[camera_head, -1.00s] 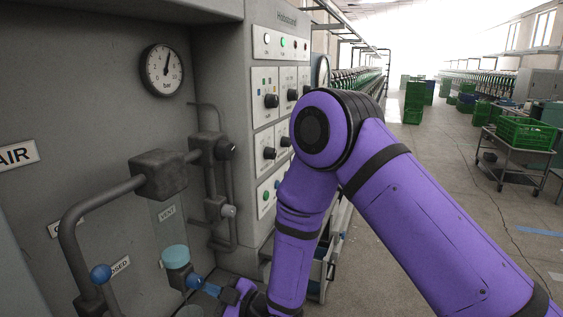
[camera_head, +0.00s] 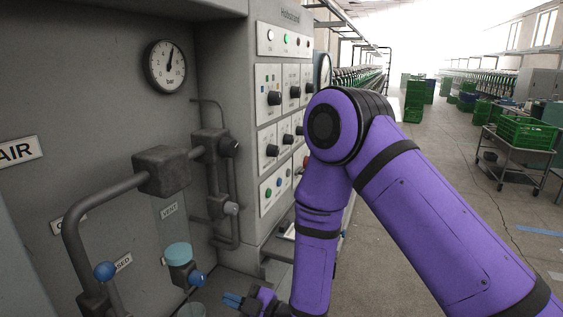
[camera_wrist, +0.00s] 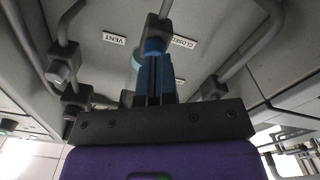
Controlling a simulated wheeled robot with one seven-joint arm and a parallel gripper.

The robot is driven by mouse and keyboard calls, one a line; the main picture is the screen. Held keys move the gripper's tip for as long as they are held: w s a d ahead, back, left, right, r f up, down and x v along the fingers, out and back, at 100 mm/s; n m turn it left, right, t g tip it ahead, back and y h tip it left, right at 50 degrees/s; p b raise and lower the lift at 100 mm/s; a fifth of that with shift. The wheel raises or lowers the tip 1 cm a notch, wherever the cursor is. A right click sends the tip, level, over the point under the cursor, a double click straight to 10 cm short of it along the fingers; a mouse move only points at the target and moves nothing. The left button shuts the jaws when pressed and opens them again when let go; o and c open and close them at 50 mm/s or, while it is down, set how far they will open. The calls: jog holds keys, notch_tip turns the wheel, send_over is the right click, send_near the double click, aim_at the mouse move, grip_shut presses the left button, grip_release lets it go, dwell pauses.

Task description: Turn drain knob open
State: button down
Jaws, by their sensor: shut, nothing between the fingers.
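A blue knob (camera_head: 196,279) sits on a dark valve block below a teal cap (camera_head: 178,253), at the lower left in the head view. My gripper (camera_head: 232,299), with blue fingers, is to the right of this knob with a small gap in the picture. In the wrist view my fingers (camera_wrist: 155,78) are shut together and empty, pointing at a blue rounded part (camera_wrist: 153,47); I cannot tell whether they touch it or which part it is. The teal cap shows partly behind the fingers (camera_wrist: 137,60). Which knob is the drain is not labelled readably.
A blue ball-ended lever (camera_head: 105,271) stands left of the knob, near a partly covered label (camera_head: 123,262). Grey pipes and a block (camera_head: 162,171) stand above. A control panel (camera_head: 281,120) is to the right. A clear cup (camera_head: 190,310) is below the knob.

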aim_at(198, 278)
jog(key=w+a+r+n, duration=0.3)
jog(key=w+a+n, duration=0.1)
jog(key=n, duration=0.1)
jog(key=shift+w+r+n, duration=0.2)
jog(key=shift+r+n, duration=0.15)
jog(key=shift+n, duration=0.05)
dwell(0.8)
